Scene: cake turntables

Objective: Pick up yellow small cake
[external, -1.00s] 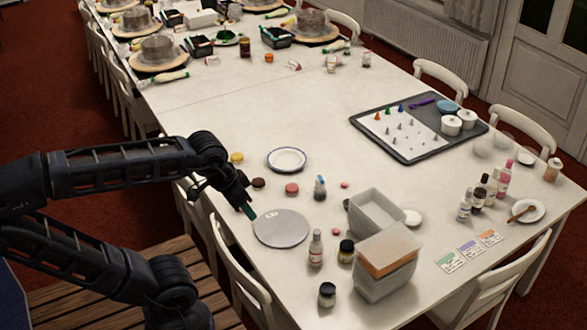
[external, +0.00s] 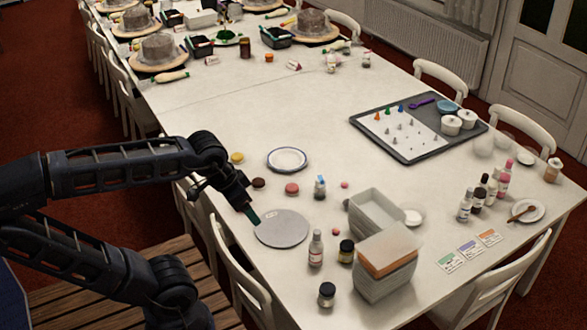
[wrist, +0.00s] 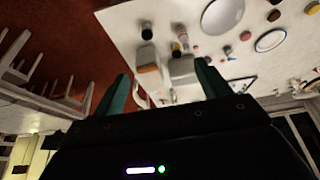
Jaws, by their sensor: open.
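The yellow small cake (external: 237,157) is a little round disc on the white table, near its left edge, left of a blue-rimmed plate (external: 287,159). A dark brown cake (external: 259,183) and a red-pink cake (external: 292,189) lie nearer. My gripper (external: 252,215) points down by the left rim of the grey turntable (external: 282,229), apart from the yellow cake. In the wrist view, my gripper (wrist: 162,72) shows two green fingers spread apart with nothing held.
A dark tray (external: 408,160) with piping tips lies farther right. White chairs line the table's edge.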

